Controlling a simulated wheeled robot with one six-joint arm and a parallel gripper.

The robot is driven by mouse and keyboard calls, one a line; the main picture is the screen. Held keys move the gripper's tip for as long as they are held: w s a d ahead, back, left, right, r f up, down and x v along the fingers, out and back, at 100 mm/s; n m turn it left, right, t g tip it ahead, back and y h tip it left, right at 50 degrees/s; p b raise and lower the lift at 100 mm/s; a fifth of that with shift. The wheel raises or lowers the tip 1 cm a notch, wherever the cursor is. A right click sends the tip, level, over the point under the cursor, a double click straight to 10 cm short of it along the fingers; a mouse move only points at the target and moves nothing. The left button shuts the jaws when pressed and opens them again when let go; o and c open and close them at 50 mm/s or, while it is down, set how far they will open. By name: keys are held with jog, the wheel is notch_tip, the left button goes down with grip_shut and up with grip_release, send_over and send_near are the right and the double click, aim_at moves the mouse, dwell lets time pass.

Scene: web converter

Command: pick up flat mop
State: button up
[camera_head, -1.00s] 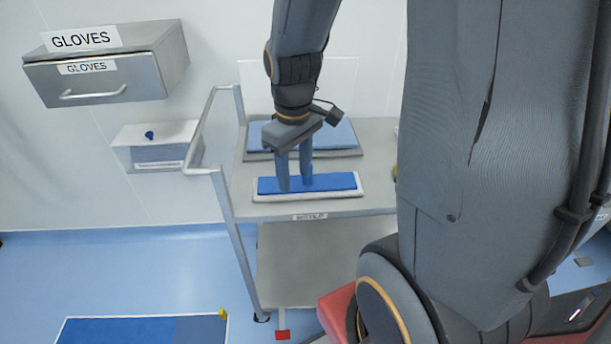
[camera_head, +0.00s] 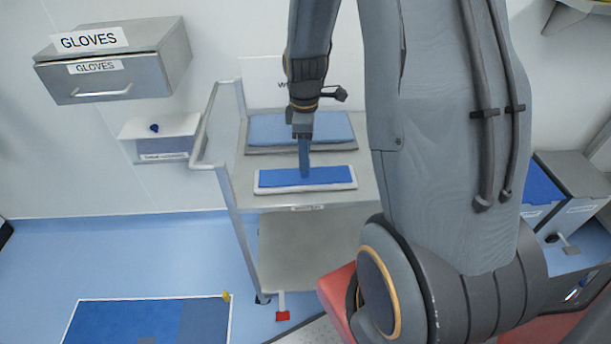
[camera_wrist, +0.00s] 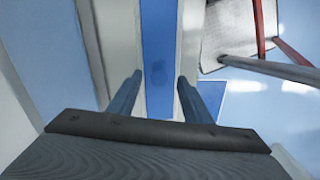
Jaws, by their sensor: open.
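The flat mop (camera_head: 330,177) is a long blue pad with a white edge, lying flat on the top shelf of the metal cart (camera_head: 232,178), near its front edge. My gripper (camera_head: 304,177) points down over the middle of the mop, its fingers seen edge-on in the head view. In the wrist view the mop's blue strip (camera_wrist: 159,50) runs between the two fingers of my open gripper (camera_wrist: 160,85), one on each side. I cannot tell whether the fingertips touch it.
A larger blue pad (camera_head: 270,129) on a grey tray lies behind the mop on the same shelf. The cart's push handle (camera_head: 207,135) rises at the left. A gloves drawer (camera_head: 120,75) and a small white box (camera_head: 160,150) are on the wall. The lower shelf is bare.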

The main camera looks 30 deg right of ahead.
aim_at(285, 180)
jog(key=shift+w+f+p, duration=0.1)
jog(key=shift+f+p, duration=0.4)
jog(key=shift+f, duration=1.2)
grip_shut()
